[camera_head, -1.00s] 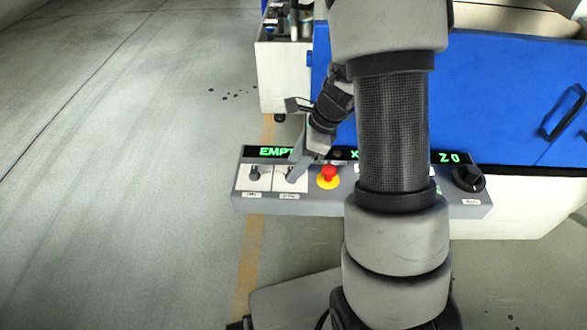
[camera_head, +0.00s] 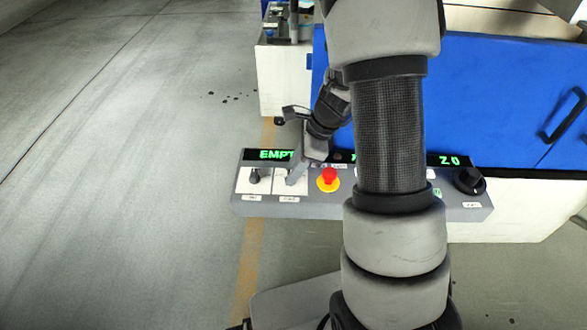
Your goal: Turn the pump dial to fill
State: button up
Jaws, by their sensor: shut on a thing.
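The control panel (camera_head: 325,206) is a grey box in front of the blue machine. A green display (camera_head: 271,155) at its left end reads "EMPT", with the rest hidden by my gripper. Below it, two white plates stand side by side. The left plate carries a small dark knob (camera_head: 254,177). My gripper (camera_head: 292,178) points down onto the right plate (camera_head: 288,190) and is shut on the dial there. The gripper's fingers hide that dial. The labels under the plates are too small to read.
A red emergency button (camera_head: 329,176) on a yellow base stands just right of my gripper. A black rotary knob (camera_head: 469,180) is at the panel's right end. The blue machine cover (camera_head: 500,95) rises behind. My arm hides the panel's middle.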

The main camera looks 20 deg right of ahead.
jog(key=n+g, duration=0.1)
jog(key=n, duration=0.1)
jog(key=n+g+p, duration=0.1)
jog(key=n, duration=0.2)
jog(key=shift+w+r+p, duration=0.1)
jog(key=shift+w+p, duration=0.1)
jog(key=shift+p, duration=0.1)
jog(key=n+g, duration=0.1)
jog(key=n, duration=0.1)
jog(key=n+p, duration=0.1)
jog(key=n, duration=0.2)
jog(key=shift+w+g+h, duration=0.15)
jog(key=shift+g+h, duration=0.25)
jog(key=shift+n, duration=0.4)
jog(key=o, duration=1)
jog(key=shift+o, duration=0.2)
jog(key=p+v, duration=0.1)
jog(key=v, duration=1.1)
